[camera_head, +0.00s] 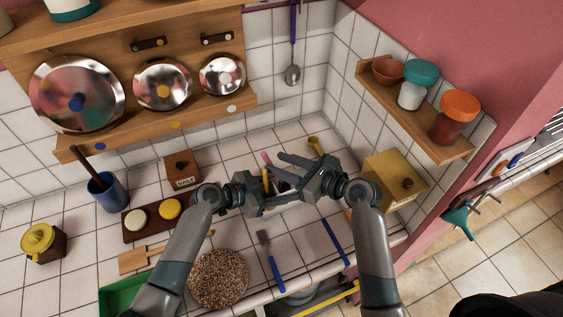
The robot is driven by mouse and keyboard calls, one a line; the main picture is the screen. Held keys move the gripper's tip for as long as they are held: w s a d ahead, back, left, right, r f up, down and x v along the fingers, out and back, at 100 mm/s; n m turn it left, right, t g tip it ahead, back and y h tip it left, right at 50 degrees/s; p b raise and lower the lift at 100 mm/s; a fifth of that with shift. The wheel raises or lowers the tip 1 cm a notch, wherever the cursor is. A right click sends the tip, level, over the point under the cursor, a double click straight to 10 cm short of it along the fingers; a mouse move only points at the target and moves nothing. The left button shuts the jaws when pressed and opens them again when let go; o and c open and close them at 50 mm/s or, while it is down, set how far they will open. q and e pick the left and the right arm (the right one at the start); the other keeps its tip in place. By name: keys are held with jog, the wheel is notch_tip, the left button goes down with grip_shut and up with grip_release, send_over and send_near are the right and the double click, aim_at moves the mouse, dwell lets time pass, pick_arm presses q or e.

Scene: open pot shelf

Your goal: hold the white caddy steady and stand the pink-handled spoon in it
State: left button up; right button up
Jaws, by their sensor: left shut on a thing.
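The white caddy (284,186) is mostly hidden between my two grippers; only a small pale part shows. My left gripper (277,200) is shut on the caddy at its near side. The pink handle (266,158) of the spoon sticks up just behind and to the left of the caddy. The spoon's lower part is hidden, so I cannot tell whether it stands inside the caddy. My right gripper (291,172) is at the caddy's right and upper side. Its fingers look spread apart, with the upper finger reaching toward the pink handle.
A salt box (182,171), a blue cup (107,194) and a dark tray (145,220) with round lids stand left. A yellow box (396,180) is right. A cork trivet (218,279) and a blue-handled fork (272,262) lie in front. A jar shelf (420,128) overhangs the right.

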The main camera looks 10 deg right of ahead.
jog(key=shift+s+d+r, duration=0.1)
jog(key=shift+r, duration=0.05)
jog(key=v, duration=1.1)
jog(key=shift+s+d, duration=0.25)
jog(key=shift+s, duration=0.05)
dwell(0.9)
pick_arm(q)
jog(key=o, duration=1.4)
jog(key=v, duration=1.2)
jog(key=shift+s+a+f, duration=0.1)
jog(key=shift+s, duration=0.05)
pick_arm(e)
jog(key=shift+a, duration=0.1)
